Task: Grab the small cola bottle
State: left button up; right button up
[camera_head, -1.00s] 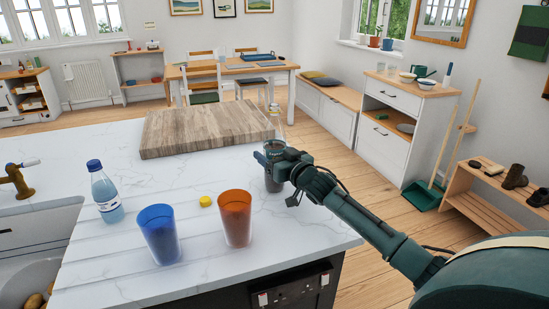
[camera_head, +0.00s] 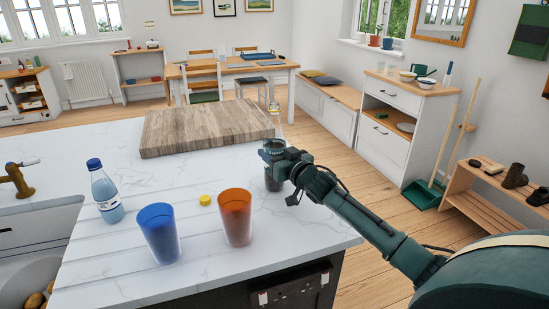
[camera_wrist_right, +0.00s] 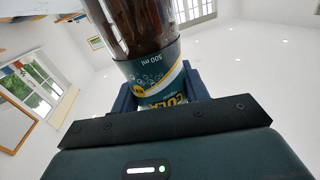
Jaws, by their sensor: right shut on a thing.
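The small cola bottle (camera_head: 272,181) stands upright at the right side of the white counter in the head view, dark in its lower part and clear at the neck. My right gripper (camera_head: 275,155) is shut on it at the label, and the gripper body hides part of the bottle. In the right wrist view the bottle (camera_wrist_right: 143,30) shows brown cola and a green and white label with "500 ml" and "COLA", between the dark blue fingers (camera_wrist_right: 158,92). My left gripper is not in view.
A wooden board (camera_head: 205,130) lies behind and left of the cola bottle. The counter's right edge is close to the cola bottle.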

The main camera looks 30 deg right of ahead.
aim_at(277, 121)
jog(key=shift+r, duration=0.25)
jog(key=shift+r, duration=4.7)
